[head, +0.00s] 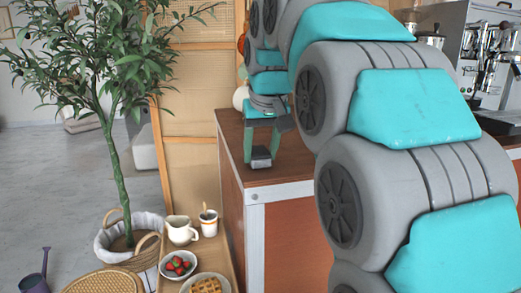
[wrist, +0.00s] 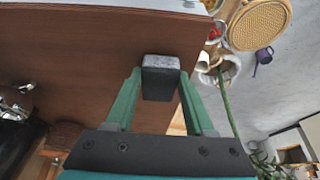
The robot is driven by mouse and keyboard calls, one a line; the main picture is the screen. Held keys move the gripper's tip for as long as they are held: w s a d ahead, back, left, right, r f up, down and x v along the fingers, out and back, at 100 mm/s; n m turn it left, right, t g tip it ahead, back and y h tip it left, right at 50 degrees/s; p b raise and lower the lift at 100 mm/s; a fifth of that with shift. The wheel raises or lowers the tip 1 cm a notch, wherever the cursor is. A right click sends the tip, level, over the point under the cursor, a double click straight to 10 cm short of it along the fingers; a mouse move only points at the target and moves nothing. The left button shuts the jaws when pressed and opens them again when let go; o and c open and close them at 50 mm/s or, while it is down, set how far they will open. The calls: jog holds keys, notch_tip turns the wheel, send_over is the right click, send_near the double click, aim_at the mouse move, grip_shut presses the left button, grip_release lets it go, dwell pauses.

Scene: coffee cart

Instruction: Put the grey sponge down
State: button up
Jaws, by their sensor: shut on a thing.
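The grey sponge (head: 261,157) is a small dark block with a lighter grey face. My gripper (head: 261,148), with green fingers, points down over the near left corner of the brown wooden counter (head: 232,128) in the head view. It is shut on the sponge. In the wrist view the sponge (wrist: 160,82) sits between the fingertips, with the counter top (wrist: 70,55) behind it and the counter's edge close by on the right. I cannot tell whether the sponge touches the counter.
A side table (head: 222,248) stands below to the left, with a white jug (head: 181,231), a cup (head: 209,224), a bowl of strawberries (head: 178,265) and a waffle plate (head: 207,287). A potted tree (head: 117,180) is further left. An espresso machine (head: 492,55) stands at the far right.

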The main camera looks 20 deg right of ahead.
jog(key=shift+f, duration=0.1)
jog(key=o, duration=1.2)
jog(key=v, duration=0.7)
jog(key=shift+r, duration=0.35)
jog(key=shift+s, duration=0.15)
